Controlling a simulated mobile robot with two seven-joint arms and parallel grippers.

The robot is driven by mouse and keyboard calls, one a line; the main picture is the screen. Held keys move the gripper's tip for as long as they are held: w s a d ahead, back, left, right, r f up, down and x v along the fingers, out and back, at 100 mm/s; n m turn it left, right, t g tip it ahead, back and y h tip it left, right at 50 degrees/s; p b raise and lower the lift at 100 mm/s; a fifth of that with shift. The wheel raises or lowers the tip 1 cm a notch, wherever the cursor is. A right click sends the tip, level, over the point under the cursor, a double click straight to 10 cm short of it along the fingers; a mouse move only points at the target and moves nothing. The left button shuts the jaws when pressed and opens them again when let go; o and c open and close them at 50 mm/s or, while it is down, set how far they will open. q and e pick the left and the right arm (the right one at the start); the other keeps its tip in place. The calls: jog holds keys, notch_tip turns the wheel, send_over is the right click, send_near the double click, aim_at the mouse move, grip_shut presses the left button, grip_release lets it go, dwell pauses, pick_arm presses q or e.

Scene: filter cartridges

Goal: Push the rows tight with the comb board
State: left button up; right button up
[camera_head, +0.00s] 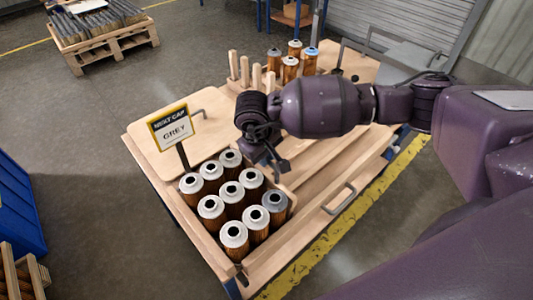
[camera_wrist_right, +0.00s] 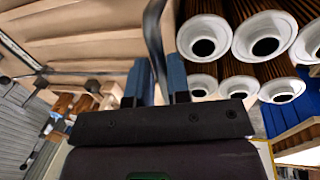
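Several cartridges with pale caps and brown pleated sides (camera_head: 210,207) stand in rows in a wooden crate at the front of the table; one at the right has a darker grey cap (camera_head: 275,199). My right gripper (camera_head: 272,163) is above the crate's back right side, its fingers apart. In the wrist view, the blue fingers (camera_wrist_right: 160,82) have a dark bar (camera_wrist_right: 155,40) between them; I cannot tell whether they touch it. Cartridge caps (camera_wrist_right: 265,40) are to the right there. A wooden piece with upright pegs (camera_head: 250,72), possibly the comb board, stands behind my arm. My left gripper is out of view.
A sign reading "NEXT CAP GREY" (camera_head: 172,128) stands at the crate's back left corner. Several more cartridges (camera_head: 292,63) stand at the back. A wooden panel with a handle (camera_head: 165,150) lies behind the sign. Another metal handle (camera_head: 340,199) is at the table's right side.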

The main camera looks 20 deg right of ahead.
jog(key=o, duration=0.4)
jog(key=shift+c, duration=0.2)
notch_tip(320, 180, up, 11)
jog(key=a, duration=0.2)
jog(key=shift+s+f, duration=0.2)
jog(key=shift+s, duration=0.15)
